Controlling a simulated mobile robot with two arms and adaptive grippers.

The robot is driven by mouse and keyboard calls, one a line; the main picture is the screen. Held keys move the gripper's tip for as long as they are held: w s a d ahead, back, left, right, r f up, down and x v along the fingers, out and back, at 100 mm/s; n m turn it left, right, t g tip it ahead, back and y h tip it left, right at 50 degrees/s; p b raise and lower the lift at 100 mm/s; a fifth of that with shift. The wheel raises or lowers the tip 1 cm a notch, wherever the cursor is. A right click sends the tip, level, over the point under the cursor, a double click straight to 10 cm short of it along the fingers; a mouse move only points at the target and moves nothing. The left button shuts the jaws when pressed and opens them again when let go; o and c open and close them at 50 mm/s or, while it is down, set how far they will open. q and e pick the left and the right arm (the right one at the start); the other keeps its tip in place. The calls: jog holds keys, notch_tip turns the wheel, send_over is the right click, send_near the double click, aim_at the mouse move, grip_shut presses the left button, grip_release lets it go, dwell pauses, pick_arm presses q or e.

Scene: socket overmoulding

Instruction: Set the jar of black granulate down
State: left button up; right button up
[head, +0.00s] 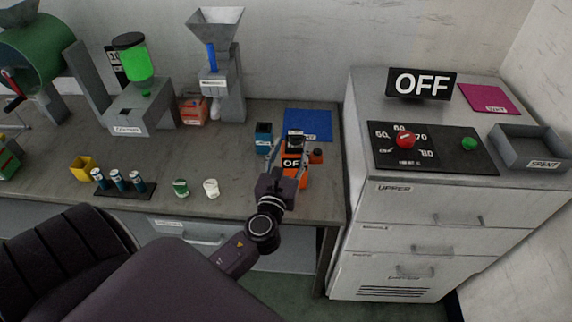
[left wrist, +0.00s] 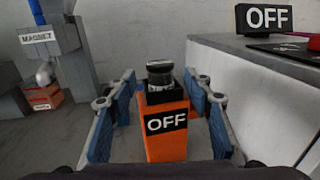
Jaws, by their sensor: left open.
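The jar of black granulate (head: 296,141) stands upright on top of an orange device (head: 298,183) with an OFF sign, near the right end of the bench. In the left wrist view the jar (left wrist: 160,76) has a dark lid and dark contents, and the orange device (left wrist: 166,145) is below it. My left gripper (head: 290,154) is open. In the left wrist view its blue-padded fingers (left wrist: 160,92) stand on either side of the jar and device, with gaps visible. My right gripper is not in view.
A blue mat (head: 308,121) lies behind the jar, and a blue box (head: 263,138) stands to its left. A grey cabinet (head: 365,165) with a control panel rises close on the right. A green cup (head: 181,188) and a white cup (head: 211,188) stand left of my gripper.

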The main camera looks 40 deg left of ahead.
pick_arm(q)
jog(key=b+v, duration=0.1)
jog(key=v, duration=0.5)
dwell(0.5)
